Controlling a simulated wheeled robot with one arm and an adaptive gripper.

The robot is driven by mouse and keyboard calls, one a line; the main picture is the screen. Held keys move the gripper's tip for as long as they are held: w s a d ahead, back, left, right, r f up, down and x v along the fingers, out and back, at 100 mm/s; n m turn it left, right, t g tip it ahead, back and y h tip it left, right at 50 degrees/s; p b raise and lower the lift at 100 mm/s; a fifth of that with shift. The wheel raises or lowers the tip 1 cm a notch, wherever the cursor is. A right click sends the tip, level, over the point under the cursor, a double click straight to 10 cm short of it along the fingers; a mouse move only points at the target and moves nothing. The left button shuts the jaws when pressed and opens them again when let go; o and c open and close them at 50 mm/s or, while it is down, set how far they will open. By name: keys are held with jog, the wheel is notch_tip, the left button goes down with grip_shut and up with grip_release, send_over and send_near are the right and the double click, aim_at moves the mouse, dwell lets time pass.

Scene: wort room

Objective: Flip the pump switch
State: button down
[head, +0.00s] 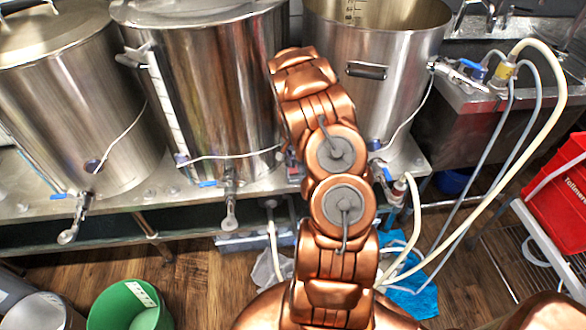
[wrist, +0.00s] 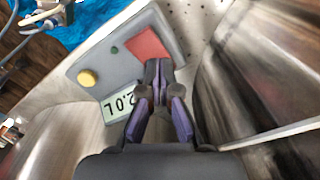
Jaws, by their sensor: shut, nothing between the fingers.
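A grey control box (wrist: 100,65) shows in the wrist view. It has a square red panel (wrist: 150,42), probably the pump switch, a round yellow knob (wrist: 87,77) and a small dark green dot (wrist: 114,49).
Steel kettles flank the box, one at the middle (head: 225,85) and one at right (head: 375,65), on a steel bench (head: 130,195). Valves and hoses (head: 555,110) hang at right. A green bucket (head: 110,305) and a red crate (head: 560,185) stand below.

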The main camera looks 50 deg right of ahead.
jog(key=shift+r, duration=3)
